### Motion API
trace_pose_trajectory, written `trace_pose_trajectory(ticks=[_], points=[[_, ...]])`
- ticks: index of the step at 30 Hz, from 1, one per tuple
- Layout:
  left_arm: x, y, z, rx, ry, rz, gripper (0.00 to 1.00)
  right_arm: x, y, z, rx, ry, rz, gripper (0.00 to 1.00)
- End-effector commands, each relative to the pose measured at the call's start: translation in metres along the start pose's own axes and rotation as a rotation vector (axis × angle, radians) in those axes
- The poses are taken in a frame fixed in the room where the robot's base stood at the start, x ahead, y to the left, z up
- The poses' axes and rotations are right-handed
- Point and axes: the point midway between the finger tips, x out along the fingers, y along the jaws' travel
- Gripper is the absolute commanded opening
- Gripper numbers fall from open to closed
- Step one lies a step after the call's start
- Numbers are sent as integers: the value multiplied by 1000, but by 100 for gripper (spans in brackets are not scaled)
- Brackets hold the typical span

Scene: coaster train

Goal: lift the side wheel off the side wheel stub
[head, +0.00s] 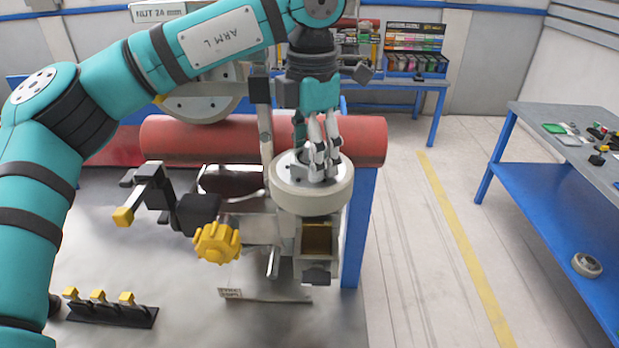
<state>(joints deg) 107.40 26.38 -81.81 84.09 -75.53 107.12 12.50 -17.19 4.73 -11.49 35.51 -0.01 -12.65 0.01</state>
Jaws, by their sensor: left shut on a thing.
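The side wheel (312,201) is a pale round disc with a light rim and a grey top face, in the middle of the head view. My left gripper (323,172) comes down on it from above and is shut on it near the centre of its top face. The wheel lies about level over the grey assembly in front of the red beam. The side wheel stub is hidden beneath the wheel and fingers, so I cannot tell whether the wheel still sits around it. My right gripper is not in view.
A red cylindrical beam (210,139) runs behind the wheel. A yellow knob (217,242) and an open box (317,240) are close below it. A black rack with yellow-topped pieces (111,309) stands at lower left. A blue-framed bench (560,185) is at right, with clear floor between.

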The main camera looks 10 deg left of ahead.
Motion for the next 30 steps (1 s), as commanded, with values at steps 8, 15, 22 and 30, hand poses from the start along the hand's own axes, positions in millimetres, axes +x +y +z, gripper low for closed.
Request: trace_pose_trajectory(ticks=[8,15,22,30], points=[[-8,0,1,0,-10,2,2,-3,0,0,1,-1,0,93],[-15,0,1,-1,-11,3,2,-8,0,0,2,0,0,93],[-22,0,1,-1,-12,3,2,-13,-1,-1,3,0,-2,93],[-31,0,1,-1,-11,3,2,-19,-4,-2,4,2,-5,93]])
